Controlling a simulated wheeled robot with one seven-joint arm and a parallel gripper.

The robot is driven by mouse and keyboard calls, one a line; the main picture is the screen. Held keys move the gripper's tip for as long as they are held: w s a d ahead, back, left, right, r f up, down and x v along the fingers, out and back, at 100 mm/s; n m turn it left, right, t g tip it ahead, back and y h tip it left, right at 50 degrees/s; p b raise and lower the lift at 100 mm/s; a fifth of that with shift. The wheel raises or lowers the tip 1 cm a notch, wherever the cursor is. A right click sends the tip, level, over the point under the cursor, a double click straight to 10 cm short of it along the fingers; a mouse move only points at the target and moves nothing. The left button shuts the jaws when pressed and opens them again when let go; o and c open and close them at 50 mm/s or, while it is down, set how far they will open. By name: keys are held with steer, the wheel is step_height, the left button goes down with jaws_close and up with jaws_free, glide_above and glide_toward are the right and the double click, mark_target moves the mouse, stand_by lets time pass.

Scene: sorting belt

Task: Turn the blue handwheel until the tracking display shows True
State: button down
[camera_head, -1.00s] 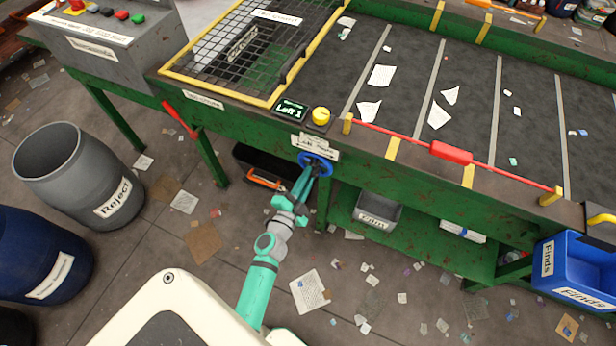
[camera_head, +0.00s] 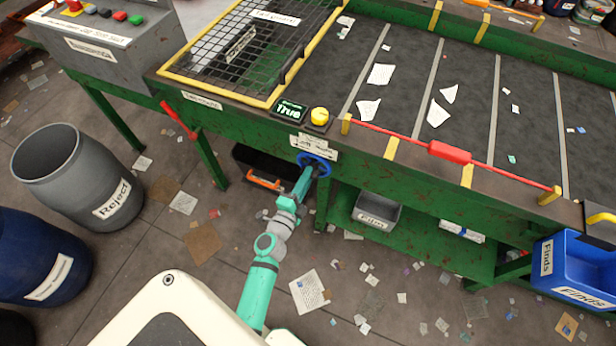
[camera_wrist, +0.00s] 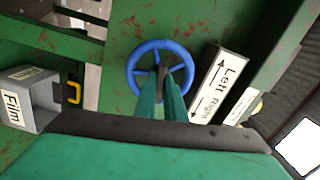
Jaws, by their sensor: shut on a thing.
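The blue handwheel (camera_head: 318,156) is on the green front side of the belt frame, under a Left/Right label (camera_head: 313,145). In the wrist view the blue handwheel (camera_wrist: 136,65) shows its round rim and spokes. My gripper (camera_head: 309,172) reaches it from below; in the wrist view my gripper's fingers (camera_wrist: 163,75) are shut on the wheel near its centre, partly hiding the hub and lower rim. The small dark tracking display (camera_head: 289,109) on the frame edge above shows green text that reads True.
A yellow button (camera_head: 320,116) sits right of the display. A red bar (camera_head: 450,151) runs along the belt edge. A black bin with an orange handle (camera_head: 263,182) and a grey Film bin (camera_head: 377,213) stand below. A grey Reject barrel (camera_head: 75,170) is left.

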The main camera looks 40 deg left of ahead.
steer(key=shift+w+d, duration=0.1)
steer(key=shift+d, duration=0.05)
steer(key=c, duration=1.8)
jaws_free()
steer(key=shift+c, duration=0.2)
steer(key=shift+s, duration=0.2)
steer(key=v, duration=1.1)
steer(key=shift+a, duration=0.25)
steer(key=shift+f, duration=0.1)
